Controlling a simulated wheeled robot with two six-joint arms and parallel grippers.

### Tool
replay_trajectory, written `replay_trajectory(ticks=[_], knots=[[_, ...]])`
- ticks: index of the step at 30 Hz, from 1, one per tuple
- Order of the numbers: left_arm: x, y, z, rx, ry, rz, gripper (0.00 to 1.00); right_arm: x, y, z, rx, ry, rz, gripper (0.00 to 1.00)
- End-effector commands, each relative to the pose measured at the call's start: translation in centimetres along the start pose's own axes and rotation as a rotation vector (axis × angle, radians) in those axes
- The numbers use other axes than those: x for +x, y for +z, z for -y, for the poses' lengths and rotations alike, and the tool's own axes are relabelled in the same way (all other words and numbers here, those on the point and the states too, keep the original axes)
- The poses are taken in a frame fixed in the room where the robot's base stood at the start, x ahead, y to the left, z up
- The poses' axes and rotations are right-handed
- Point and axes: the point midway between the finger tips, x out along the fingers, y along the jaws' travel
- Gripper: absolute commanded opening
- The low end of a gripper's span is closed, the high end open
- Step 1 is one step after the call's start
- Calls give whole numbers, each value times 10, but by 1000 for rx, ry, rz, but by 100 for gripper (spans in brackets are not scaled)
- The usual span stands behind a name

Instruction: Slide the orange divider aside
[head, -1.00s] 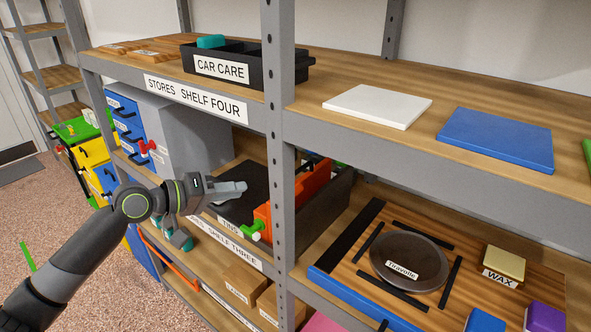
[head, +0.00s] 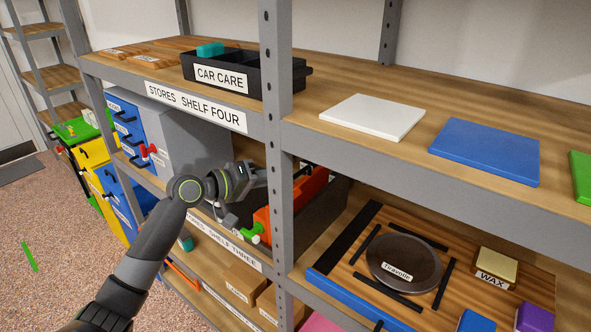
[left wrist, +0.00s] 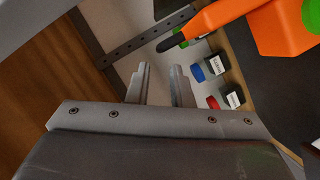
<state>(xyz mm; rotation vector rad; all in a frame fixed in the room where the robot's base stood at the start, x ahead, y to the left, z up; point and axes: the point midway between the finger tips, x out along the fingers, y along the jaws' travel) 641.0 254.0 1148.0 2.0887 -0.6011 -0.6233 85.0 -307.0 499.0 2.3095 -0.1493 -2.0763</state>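The orange divider (head: 312,187) stands in a dark tray (head: 322,222) on the middle shelf, partly hidden by the grey post. A green knob (head: 254,236) is at its near end. In the left wrist view the orange divider (left wrist: 285,25) is at the upper right, apart from my fingers. My left gripper (head: 258,174) is at the shelf opening, left of the post and above the near end of the divider. Its fingertips cannot be made out in the head view. The left wrist view shows my left gripper (left wrist: 158,75) open with nothing between the fingers. My right gripper is out of view.
The grey post (head: 279,150) stands close to my left gripper. The upper shelf, holding the CAR CARE tray (head: 220,72), is overhead. A grey drawer cabinet (head: 180,128) stands to the left. Small labelled bottles (left wrist: 215,65) show beyond my fingers.

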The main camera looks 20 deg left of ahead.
Motion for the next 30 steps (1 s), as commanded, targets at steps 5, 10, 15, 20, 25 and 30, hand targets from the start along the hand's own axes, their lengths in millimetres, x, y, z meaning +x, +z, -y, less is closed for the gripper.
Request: replay_trajectory(ticks=[5,10,15,20,25,30], knots=[[34,-1,-3,-4,3,0,20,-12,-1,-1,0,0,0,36],[59,-1,-2,-2,1,1,20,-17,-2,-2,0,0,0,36],[72,0,-1,0,0,0,20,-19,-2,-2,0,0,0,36],[76,0,0,1,0,0,20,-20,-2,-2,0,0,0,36],[76,0,0,1,0,0,20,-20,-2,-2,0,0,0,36],[76,0,0,1,-1,0,2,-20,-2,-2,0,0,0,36]])
